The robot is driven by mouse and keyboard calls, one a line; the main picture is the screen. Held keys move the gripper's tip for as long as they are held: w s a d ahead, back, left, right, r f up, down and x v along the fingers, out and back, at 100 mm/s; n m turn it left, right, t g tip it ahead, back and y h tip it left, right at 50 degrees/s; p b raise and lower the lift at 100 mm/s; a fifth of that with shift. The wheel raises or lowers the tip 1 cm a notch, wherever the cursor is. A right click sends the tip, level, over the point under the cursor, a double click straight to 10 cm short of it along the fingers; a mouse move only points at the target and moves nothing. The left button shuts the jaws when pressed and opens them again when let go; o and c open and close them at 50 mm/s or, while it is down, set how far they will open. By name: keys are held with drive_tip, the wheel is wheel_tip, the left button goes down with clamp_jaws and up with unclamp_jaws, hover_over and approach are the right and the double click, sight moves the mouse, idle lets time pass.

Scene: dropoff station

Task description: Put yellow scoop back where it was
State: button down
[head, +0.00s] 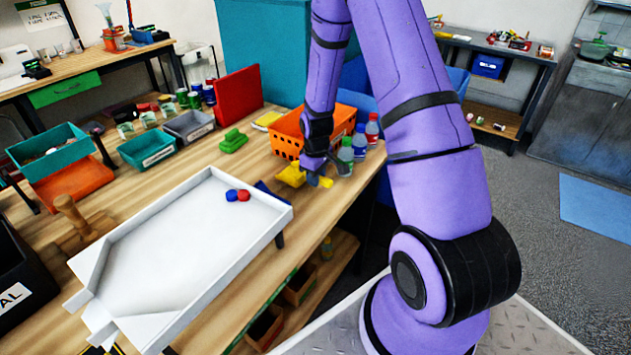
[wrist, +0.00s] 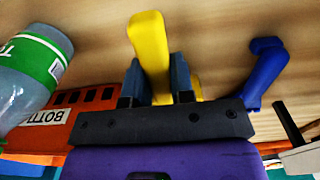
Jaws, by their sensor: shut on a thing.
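The yellow scoop (head: 291,176) shows in the head view beside my gripper (head: 312,178), near the right edge of the wooden table and in front of the orange crate (head: 287,138). In the wrist view its yellow handle (wrist: 149,45) stands between the two fingers of my gripper (wrist: 155,78), which are shut on it. The handle's far end points away from the palm. Part of the scoop is hidden behind my gripper. I cannot tell whether it touches the table.
Bottles, one with a green label (wrist: 35,65), stand close beside my gripper. A blue tool (wrist: 265,72) lies on its other side. Some bare wood separates tray and crate.

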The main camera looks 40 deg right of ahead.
drive_tip(key=shift+f, duration=0.85)
drive_tip(key=shift+f, duration=0.15)
drive_tip(key=c, duration=1)
unclamp_jaws()
